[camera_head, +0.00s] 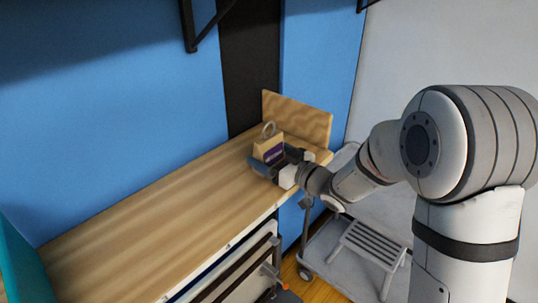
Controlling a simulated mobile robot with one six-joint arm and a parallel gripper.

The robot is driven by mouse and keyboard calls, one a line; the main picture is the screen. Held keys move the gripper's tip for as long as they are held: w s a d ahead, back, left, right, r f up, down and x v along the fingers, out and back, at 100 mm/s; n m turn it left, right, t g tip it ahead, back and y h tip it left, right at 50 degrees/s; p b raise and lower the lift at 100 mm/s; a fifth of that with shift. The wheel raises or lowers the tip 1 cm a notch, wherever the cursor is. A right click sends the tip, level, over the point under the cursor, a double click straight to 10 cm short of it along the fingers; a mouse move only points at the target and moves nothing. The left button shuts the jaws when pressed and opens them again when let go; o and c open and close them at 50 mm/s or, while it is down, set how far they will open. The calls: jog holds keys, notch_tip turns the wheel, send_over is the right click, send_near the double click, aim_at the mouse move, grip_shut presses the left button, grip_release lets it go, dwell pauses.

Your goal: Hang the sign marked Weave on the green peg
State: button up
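The sign's lower part is partly hidden by my gripper. I see no green peg in this view.
The long wooden worktop (165,215) is clear from the sign to the near left. An upright wooden board (298,118) stands at its far end. A grey trolley (350,265) is below right. A teal panel (18,262) is at lower left.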

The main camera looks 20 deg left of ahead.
aim_at(273, 147)
jog(key=c, duration=0.5)
jog(key=shift+r+p, duration=0.65)
jog(key=shift+r, duration=0.9)
jog(key=shift+s+d+f, duration=0.1)
jog(key=shift+s+d, duration=0.1)
jog(key=shift+d, duration=0.35)
jog(key=b+v, duration=0.1)
jog(key=v, duration=1.4)
